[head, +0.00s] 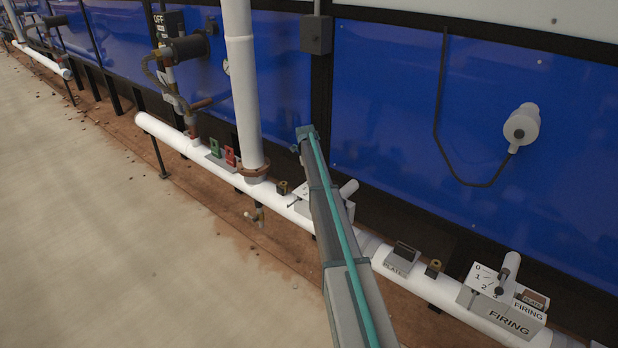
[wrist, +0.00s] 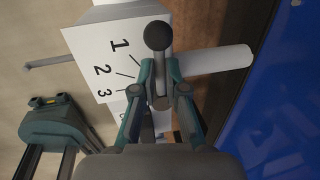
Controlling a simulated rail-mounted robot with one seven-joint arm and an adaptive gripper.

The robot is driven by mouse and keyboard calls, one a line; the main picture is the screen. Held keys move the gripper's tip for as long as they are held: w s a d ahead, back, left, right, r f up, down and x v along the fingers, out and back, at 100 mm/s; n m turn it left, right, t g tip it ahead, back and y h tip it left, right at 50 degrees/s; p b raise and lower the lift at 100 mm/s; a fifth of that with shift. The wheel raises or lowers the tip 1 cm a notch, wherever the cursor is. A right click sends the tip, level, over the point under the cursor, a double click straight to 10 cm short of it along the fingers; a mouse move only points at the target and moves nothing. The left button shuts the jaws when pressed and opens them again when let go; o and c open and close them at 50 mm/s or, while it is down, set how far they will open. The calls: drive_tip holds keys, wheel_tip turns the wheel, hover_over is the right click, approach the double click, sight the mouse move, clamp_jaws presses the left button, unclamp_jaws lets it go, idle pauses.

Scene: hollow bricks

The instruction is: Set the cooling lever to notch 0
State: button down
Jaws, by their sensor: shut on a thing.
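In the wrist view, a white box (wrist: 88,40) carries a scale with 1, 2 and 3 readable; no 0 can be seen there. Its lever has a dark round knob (wrist: 157,36) and points towards the top of the picture, beyond the 1 mark. My gripper (wrist: 161,74) is shut on the lever's shaft, below the knob. In the head view, the same box (head: 335,208) sits on the white pipe, mostly hidden behind my arm. My gripper and the lever cannot be made out there, and no cooling label is readable.
A second box (head: 515,318) marked FIRING, with its own scale and lever, stands on the white pipe (head: 440,290) at the right. A thick upright pipe (head: 245,95) rises left of my arm. Blue panels (head: 420,100) stand behind; the floor at left is open.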

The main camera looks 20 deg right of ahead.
drive_tip(key=c, duration=1.2)
unclamp_jaws()
drive_tip(key=shift+r, duration=0.1)
wheel_tip(320, 180, up, 12)
drive_tip(key=s+a, duration=0.1)
drive_tip(key=a, duration=0.1)
drive_tip(key=shift+f, duration=0.2)
